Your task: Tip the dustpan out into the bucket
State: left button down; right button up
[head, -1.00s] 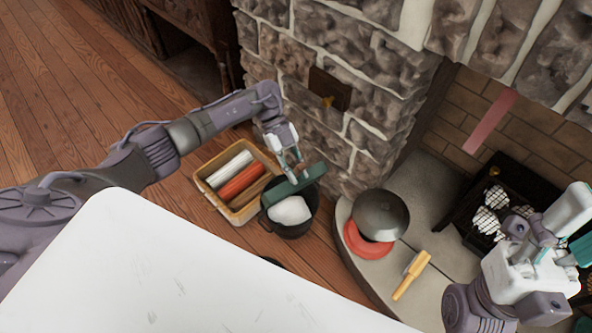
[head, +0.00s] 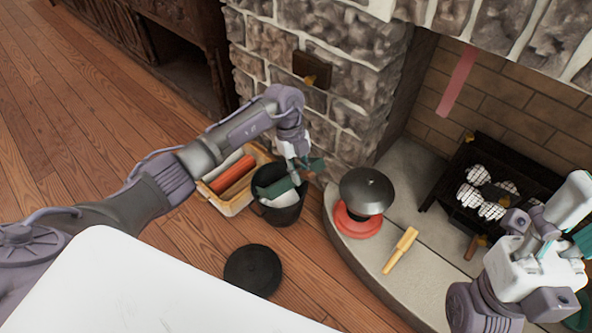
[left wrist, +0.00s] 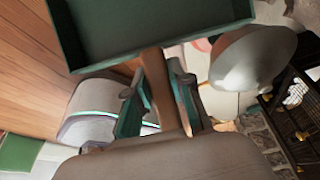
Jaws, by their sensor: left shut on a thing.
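My left gripper (head: 302,170) is shut on the brown handle (left wrist: 153,72) of the green dustpan (head: 274,189). The pan (left wrist: 155,28) fills the top of the left wrist view, and the part of its inside that shows looks bare. In the head view the dustpan is at the mouth of the dark bucket (head: 281,214); whether it touches the rim I cannot tell. Something white (head: 286,198) shows in the bucket beside the pan. My right gripper (head: 545,250) is at the lower right, away from the bucket; its fingers are hard to make out.
A tan crate (head: 236,206) with white and orange-red rolls stands left of the bucket. A black disc (head: 252,270) lies on the floor in front. A metal bowl-like lid (head: 367,190), a red disc (head: 357,225) and a wooden-handled tool (head: 400,250) lie on the hearth.

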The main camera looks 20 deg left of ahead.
pick_arm(q)
jog(key=s+d+f+t+y, duration=0.4)
jog(key=d+f+y, duration=0.1)
jog(key=d+y, duration=0.2)
jog(key=shift+s+d+f+t, duration=0.15)
jog(key=shift+s+f+t, duration=0.05)
jog(key=shift+f+t, duration=0.1)
dwell(0.5)
